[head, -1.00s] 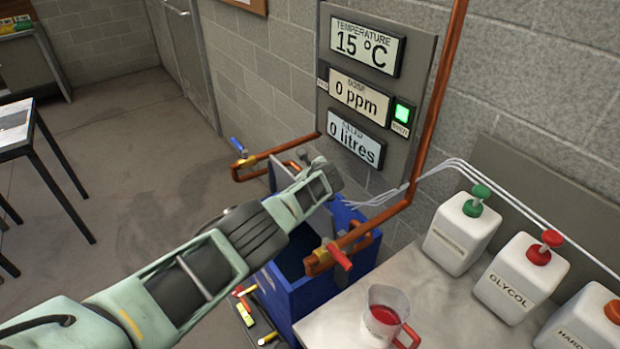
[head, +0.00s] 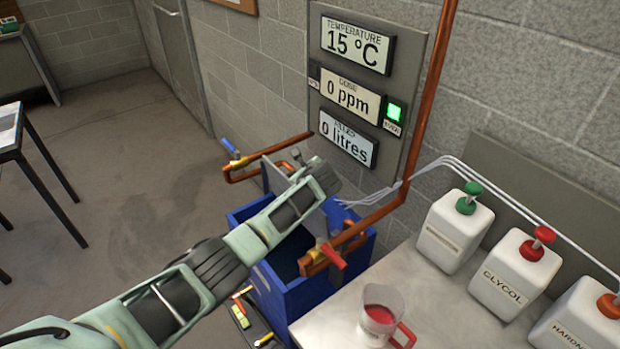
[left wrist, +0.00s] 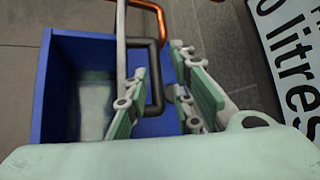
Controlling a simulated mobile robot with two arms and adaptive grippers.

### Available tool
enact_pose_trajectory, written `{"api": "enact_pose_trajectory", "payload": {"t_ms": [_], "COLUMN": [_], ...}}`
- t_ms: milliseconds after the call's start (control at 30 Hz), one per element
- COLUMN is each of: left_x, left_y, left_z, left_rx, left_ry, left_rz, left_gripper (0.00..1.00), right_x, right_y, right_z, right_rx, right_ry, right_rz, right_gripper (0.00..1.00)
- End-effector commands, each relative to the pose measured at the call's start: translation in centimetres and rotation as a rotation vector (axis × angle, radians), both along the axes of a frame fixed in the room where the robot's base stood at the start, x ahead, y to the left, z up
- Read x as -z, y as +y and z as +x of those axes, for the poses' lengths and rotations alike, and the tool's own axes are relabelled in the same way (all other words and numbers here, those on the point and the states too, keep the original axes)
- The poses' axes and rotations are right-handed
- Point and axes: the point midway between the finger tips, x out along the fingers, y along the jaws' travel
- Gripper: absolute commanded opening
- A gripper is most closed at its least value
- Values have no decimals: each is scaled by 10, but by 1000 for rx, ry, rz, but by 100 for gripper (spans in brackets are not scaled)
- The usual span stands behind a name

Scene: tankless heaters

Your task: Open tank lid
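The blue tank (head: 300,297) stands against the wall below the displays, and its open inside shows in the left wrist view beside the blue rim (left wrist: 44,95). Its grey lid (head: 268,180) stands raised at the far side of the opening. In the left wrist view the lid is nearly edge-on (left wrist: 120,55), with a dark bent handle (left wrist: 156,75) on it. My left gripper (head: 291,160) is at the lid. Its fingers (left wrist: 165,82) are apart, with the handle bar between them; no firm contact shows. My right gripper is out of view.
Copper pipes with a red-handled valve (head: 332,256) and a blue-handled valve (head: 231,149) flank the tank. A counter (head: 430,310) at the right holds a jug (head: 378,314) and several white dispensers (head: 515,275).

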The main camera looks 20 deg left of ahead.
Motion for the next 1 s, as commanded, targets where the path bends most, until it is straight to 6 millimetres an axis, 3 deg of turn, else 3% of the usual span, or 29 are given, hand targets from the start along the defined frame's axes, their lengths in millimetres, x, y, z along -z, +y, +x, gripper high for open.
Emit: {"api": "enact_pose_trajectory", "payload": {"t_ms": [500,1000], "left_x": [-42,-50], "left_y": [-24,-28], "left_z": [-41,-51], "left_rx": [3,1], "left_ry": [-5,-3], "left_rz": [-3,-2], "left_gripper": [20,20], "right_x": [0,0], "right_y": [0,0], "right_z": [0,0], "right_rx": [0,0], "right_ry": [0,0], "right_rz": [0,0], "right_gripper": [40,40]}}
